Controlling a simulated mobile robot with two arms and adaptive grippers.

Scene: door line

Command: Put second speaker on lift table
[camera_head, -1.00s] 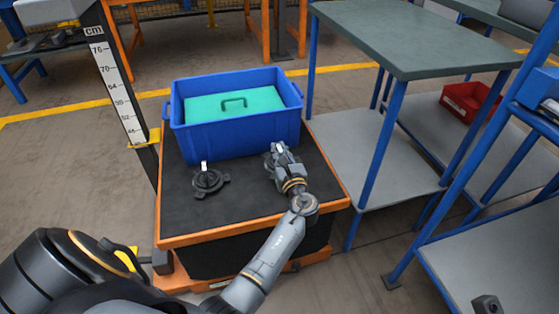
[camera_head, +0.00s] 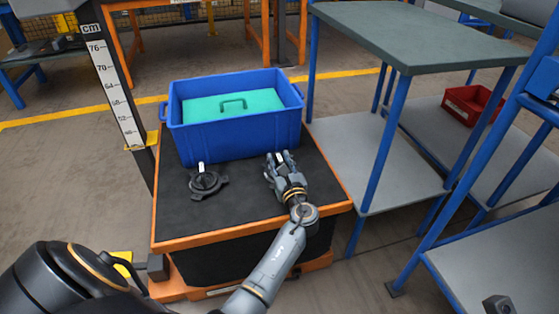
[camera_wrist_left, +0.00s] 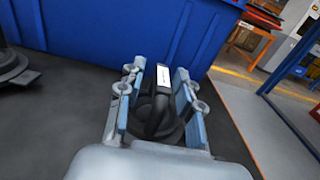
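The second speaker (camera_wrist_left: 160,108), black with a white tag, stands between the fingers of my left gripper (camera_wrist_left: 157,97) in the left wrist view. The fingers are spread with gaps at its sides. In the head view, my left gripper (camera_head: 282,165) is low over the right part of the lift table (camera_head: 230,215), which has a black top and orange edge; it hides most of that speaker there. Another black speaker (camera_head: 207,184) with a white tag stands on the table to the left. My right gripper is not in view.
A blue crate (camera_head: 238,137) with a green lid-like piece (camera_head: 232,104) inside fills the table's back. A post with a cm scale (camera_head: 118,100) stands at the left. A blue-legged bench (camera_head: 415,40) is close at the right. A red bin (camera_head: 467,104) sits on a shelf.

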